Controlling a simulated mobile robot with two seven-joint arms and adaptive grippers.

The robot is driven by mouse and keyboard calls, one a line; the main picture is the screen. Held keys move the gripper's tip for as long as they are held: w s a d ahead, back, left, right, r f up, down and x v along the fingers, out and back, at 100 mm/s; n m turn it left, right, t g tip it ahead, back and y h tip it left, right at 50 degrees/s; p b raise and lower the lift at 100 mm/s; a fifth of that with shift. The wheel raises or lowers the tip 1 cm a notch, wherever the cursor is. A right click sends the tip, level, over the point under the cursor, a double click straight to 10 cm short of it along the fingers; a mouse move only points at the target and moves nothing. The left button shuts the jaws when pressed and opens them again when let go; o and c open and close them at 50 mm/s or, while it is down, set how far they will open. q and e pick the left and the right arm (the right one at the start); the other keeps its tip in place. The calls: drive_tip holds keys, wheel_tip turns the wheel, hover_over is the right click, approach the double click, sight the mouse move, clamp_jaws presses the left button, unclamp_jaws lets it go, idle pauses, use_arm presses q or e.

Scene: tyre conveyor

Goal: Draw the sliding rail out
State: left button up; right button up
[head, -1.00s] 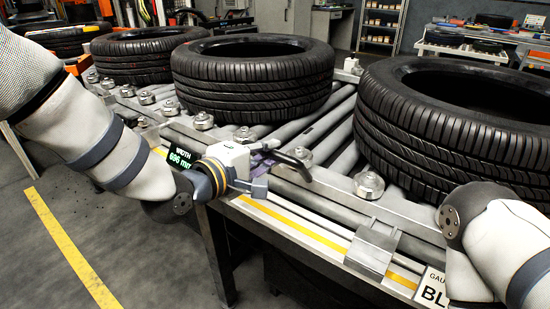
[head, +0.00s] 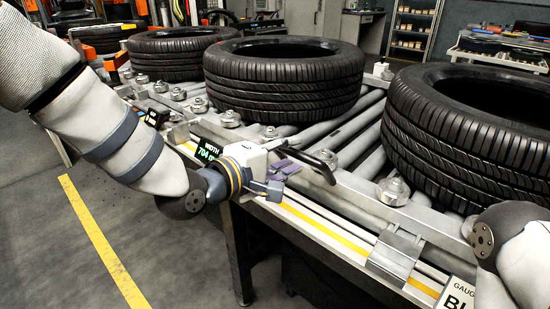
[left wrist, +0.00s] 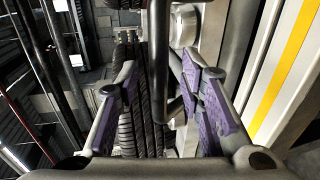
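The sliding rail (head: 355,208) is a grey metal beam along the near side of the roller conveyor, with a curved black handle (head: 322,168) on top. My left gripper (head: 282,178) is at the near side of the rail, close to the handle's left end, with purple pads. In the left wrist view its fingers (left wrist: 165,105) are spread apart, with a dark bar (left wrist: 159,60) in the space between them. I cannot tell whether either pad touches the handle. A display (head: 208,152) behind my wrist reads width 704. My right arm shows at the right edge, but its gripper is out of view.
Large black tyres (head: 285,78) lie on the grey rollers (head: 355,135), one close at the right (head: 475,125). A metal block (head: 393,258) sits on the yellow-striped front ledge (head: 322,232). The floor at the left front is clear.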

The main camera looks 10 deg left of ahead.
use_arm(q)
drive_tip(key=v, duration=1)
drive_tip(key=shift+s, duration=0.1)
drive_tip(key=s+a+f+m+g+y, duration=0.1)
drive_tip(key=s+a+f+g+y, duration=0.15)
drive_tip(key=s+f, duration=0.45)
drive_tip(key=s+a+f+m+g+y, duration=0.1)
drive_tip(key=s+f+m+g, duration=0.2)
drive_tip(key=f, duration=0.7)
drive_tip(key=s+a+f+g+y, duration=0.2)
drive_tip(key=s+f, duration=0.5)
drive_tip(key=f, duration=0.1)
drive_tip(key=s+a+f+m+g+y, duration=0.2)
drive_tip(key=s+a+f+m+g, duration=0.1)
drive_tip(key=s, duration=0.8)
drive_tip(key=s+a+f+m+g+y+p, duration=0.1)
drive_tip(key=s+a+f+m+g, duration=0.2)
drive_tip(key=s, duration=0.9)
drive_tip(key=shift+a+f+g+y+p, duration=0.35)
drive_tip(key=shift+a+f+g, duration=0.4)
drive_tip(key=shift+a+f, duration=0.25)
use_arm(e)
drive_tip(key=shift+w+r+t, duration=0.4)
drive_tip(key=shift+w+r, duration=0.6)
drive_tip(key=shift+s, duration=0.1)
